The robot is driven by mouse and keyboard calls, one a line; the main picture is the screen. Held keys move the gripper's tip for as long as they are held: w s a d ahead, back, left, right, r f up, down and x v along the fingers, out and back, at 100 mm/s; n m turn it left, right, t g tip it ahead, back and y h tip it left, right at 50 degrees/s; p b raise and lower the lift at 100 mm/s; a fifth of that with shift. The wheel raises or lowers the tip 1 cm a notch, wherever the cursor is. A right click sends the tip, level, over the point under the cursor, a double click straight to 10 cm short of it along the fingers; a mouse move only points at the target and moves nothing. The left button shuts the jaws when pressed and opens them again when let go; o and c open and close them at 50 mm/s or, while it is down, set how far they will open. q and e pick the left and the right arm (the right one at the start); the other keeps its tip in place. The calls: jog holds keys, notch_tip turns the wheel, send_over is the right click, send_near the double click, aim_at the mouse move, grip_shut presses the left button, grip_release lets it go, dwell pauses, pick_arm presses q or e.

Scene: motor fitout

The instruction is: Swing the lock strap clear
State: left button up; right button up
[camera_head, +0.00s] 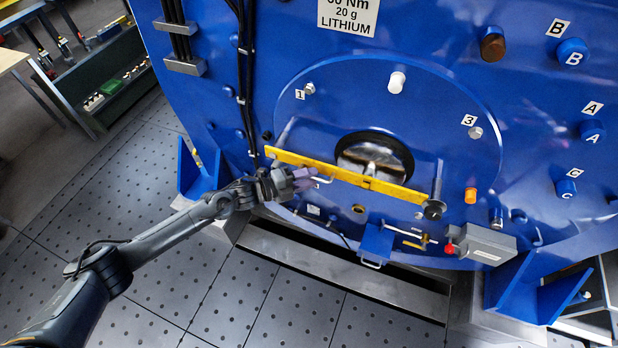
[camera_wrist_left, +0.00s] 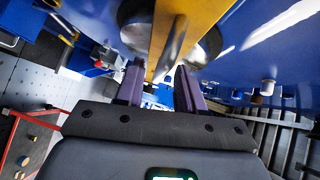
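The lock strap (camera_head: 345,175) is a long yellow bar lying slantwise across the round blue cover, in front of the dark central opening (camera_head: 375,158). Its right end meets a dark knob (camera_head: 434,209). My left gripper (camera_head: 312,178) is at the strap's left half, by a small silver handle there. In the left wrist view the purple fingers (camera_wrist_left: 158,82) stand apart, with the yellow strap (camera_wrist_left: 198,20) and the silver handle (camera_wrist_left: 172,48) ahead of and between them. I cannot tell whether a finger touches the handle. My right gripper is not in view.
Blue caps marked A (camera_head: 591,131), B (camera_head: 572,52) and C (camera_head: 566,188) stick out at the right. A grey box with a red button (camera_head: 487,243) sits lower right. Black cables (camera_head: 246,85) run down left of the cover. The perforated floor (camera_head: 225,305) is clear.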

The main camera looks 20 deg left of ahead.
pick_arm(q)
jog(key=shift+w+d, duration=0.15)
jog(key=shift+w, duration=0.05)
jog(key=shift+c, duration=0.3)
grip_shut()
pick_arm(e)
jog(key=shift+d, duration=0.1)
pick_arm(q)
jog(key=shift+d, duration=0.1)
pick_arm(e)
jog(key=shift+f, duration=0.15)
